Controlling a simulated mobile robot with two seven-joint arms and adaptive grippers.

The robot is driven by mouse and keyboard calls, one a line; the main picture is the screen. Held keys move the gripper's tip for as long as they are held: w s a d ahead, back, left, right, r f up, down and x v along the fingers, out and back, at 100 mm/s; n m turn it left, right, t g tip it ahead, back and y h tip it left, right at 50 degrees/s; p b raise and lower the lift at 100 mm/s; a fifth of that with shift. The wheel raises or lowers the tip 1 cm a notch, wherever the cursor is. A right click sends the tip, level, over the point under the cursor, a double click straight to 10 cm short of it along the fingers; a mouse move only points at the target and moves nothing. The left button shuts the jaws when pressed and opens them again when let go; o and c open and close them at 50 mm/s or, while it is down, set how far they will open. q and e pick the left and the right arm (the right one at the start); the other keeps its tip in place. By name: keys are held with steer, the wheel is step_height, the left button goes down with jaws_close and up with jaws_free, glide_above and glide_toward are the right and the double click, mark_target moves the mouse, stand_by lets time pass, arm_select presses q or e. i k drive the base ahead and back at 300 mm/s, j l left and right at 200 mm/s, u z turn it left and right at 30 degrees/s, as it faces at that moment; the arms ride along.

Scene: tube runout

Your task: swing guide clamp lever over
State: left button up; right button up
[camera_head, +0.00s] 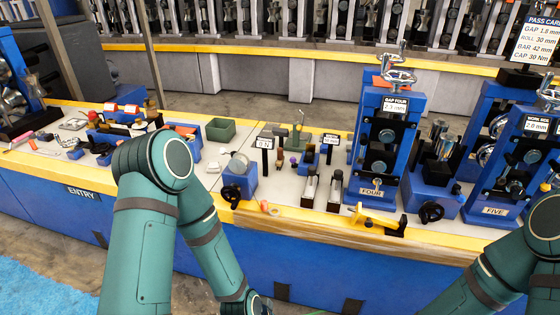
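I cannot tell for certain which part is the guide clamp lever. A small yellow piece (358,213) and a black bracket-like piece (398,227) sit at the bench's front edge, just below the blue stand labelled FOUR (382,150). A small brass-coloured handle (377,184) shows low on that stand's front. My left arm rises at the lower left, bends, and runs down to the bottom edge, left of the stand. My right arm enters at the lower right, in front of the stand labelled FIVE (497,185). Neither gripper's fingers show.
The blue bench has a yellow front edge (467,241). A blue block with a dial (239,172), a black knob (431,212), small sign posts and a green bin (220,130) crowd its top. My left arm hides part of the entry end. A roll rack stands behind.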

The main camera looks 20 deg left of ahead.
mark_target(294, 166)
steer(key=i+j, duration=0.1)
steer(key=j, duration=1)
steer(key=i+u, duration=0.1)
steer(key=u, duration=0.25)
steer(key=l+u, duration=0.1)
steer(key=u, duration=0.25)
steer(key=i+l+u, duration=0.1)
steer(key=u, duration=0.25)
